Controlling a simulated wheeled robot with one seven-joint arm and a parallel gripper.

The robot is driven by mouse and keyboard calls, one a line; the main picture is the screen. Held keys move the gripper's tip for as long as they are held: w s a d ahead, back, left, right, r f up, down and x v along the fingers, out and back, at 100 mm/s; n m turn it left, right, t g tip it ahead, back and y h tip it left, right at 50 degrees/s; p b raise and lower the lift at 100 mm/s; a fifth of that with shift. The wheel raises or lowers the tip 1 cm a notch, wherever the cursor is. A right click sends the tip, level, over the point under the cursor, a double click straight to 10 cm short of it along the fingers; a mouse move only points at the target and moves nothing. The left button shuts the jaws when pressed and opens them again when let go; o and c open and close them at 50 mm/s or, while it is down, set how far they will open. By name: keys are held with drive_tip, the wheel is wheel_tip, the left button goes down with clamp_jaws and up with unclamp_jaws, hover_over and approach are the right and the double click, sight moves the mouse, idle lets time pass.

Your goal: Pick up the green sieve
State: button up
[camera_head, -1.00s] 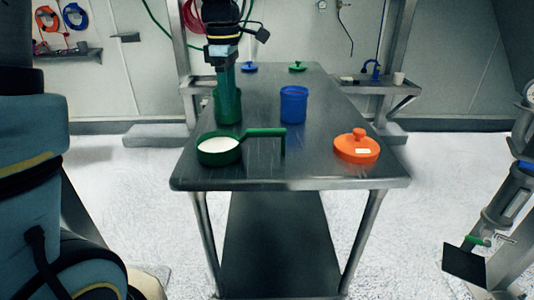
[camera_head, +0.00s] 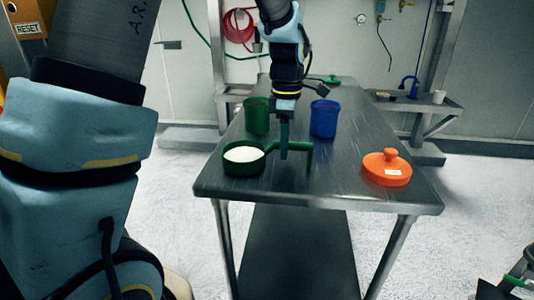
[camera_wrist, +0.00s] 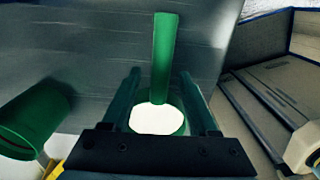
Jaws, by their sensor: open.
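The green sieve (camera_head: 243,171) stands on the near left of the steel table, with white powder showing in its round bowl. Its handle (camera_head: 309,155) reaches right and bends down at the end. My gripper (camera_head: 284,153) is open and points down at the handle, right of the bowl. In the wrist view the green handle (camera_wrist: 164,50) runs up the picture between my two fingers (camera_wrist: 160,72), with a gap on each side. The bowl with white powder shows between the fingers lower down. I cannot tell how deep the fingers reach around the handle.
A green container (camera_head: 256,118) stands behind the sieve; it also shows at left in the wrist view (camera_wrist: 30,118). A blue container (camera_head: 324,119) stands behind right. An orange lid (camera_head: 387,170) lies near the right edge. The table (camera_head: 340,185) is bare between sieve and lid.

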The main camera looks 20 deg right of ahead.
drive_tip(key=shift+f, duration=0.75)
drive_tip(key=shift+c, duration=0.3)
clamp_jaws()
